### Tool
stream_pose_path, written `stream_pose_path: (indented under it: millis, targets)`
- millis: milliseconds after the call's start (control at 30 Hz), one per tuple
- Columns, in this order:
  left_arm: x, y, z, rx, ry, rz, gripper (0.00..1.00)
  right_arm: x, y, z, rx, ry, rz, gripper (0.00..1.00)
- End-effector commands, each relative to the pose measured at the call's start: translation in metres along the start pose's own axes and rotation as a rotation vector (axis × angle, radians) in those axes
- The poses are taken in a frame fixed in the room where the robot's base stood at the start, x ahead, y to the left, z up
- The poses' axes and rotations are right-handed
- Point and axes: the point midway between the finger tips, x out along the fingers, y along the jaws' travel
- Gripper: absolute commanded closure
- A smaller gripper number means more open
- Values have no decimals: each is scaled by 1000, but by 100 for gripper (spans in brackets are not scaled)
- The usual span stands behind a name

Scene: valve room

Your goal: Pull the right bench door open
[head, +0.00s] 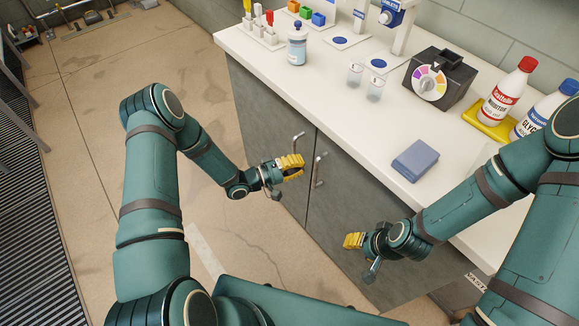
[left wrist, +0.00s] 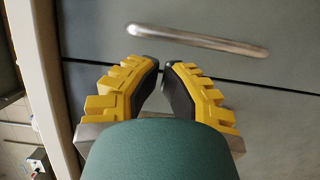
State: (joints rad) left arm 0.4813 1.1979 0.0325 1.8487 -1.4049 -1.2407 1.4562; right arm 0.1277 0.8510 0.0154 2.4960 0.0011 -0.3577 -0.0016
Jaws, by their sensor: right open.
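The bench has two grey doors below its white top, with a dark seam between them. The right bench door (head: 355,190) looks shut, and its metal bar handle (head: 318,170) is beside the seam. The left door (head: 268,125) has a similar handle (head: 299,140). My left gripper (head: 298,166) is close to the door fronts, near both handles. In the left wrist view its fingers (left wrist: 162,66) are slightly apart and empty, with one bar handle (left wrist: 197,40) beyond the tips, apparently untouched. My right gripper (head: 350,240) is open and empty before the right door's lower part.
The bench top (head: 330,110) carries a blue-grey block (head: 414,160), two clear beakers, a black device with a coloured dial (head: 430,82), and bottles in a yellow tray (head: 490,123). The floor (head: 70,120) left of the bench is mostly clear.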

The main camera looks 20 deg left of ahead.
Motion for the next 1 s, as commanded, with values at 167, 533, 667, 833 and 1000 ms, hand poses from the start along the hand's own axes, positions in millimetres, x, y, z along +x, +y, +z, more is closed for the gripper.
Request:
stream_pose_path:
  millis: [167, 533, 667, 833, 1000]
  targets:
    - [29, -1, 0, 2, -1, 0, 100, 5, 2, -1, -1, 3, 0, 53]
    - [49, 0, 0, 1, 1, 0, 100, 7, 2, -1, -1, 4, 0, 53]
    - [49, 0, 0, 1, 1, 0, 100, 7, 2, -1, -1, 4, 0, 53]
    - [48, 0, 0, 0, 5, -1, 100, 6, 2, -1, -1, 4, 0, 53]
    - [35, 0, 2, -3, 40, -3, 100, 3, 1, -1, -1, 3, 0, 53]
